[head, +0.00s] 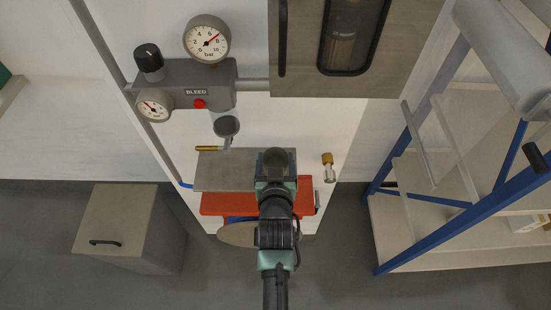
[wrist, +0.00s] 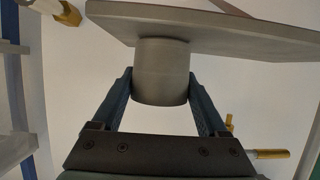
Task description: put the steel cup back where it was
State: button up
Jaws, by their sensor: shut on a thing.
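The steel cup (wrist: 161,72) is a plain grey cylinder in the wrist view. My gripper (wrist: 160,92) is shut on it, one dark finger on each side. The cup's far end meets the grey shelf plate (wrist: 235,32) in that view; I cannot tell whether it rests on the plate or is slightly off it. In the head view my gripper (head: 276,156) is over the right part of the grey shelf plate (head: 222,172), and my wrist hides most of the cup.
A bleed block (head: 205,75) with gauges and a spout (head: 227,125) is on the wall, left of my gripper. A brass fitting (head: 328,167) is close on the right. A red shelf (head: 222,202) lies below the grey plate. A blue-framed rack (head: 470,215) stands at right.

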jog(key=shift+f, duration=0.1)
jog(key=o, duration=1.4)
jog(key=shift+r, duration=0.25)
jog(key=shift+s, duration=0.35)
jog(key=v, duration=1.1)
jog(key=shift+s, duration=0.15)
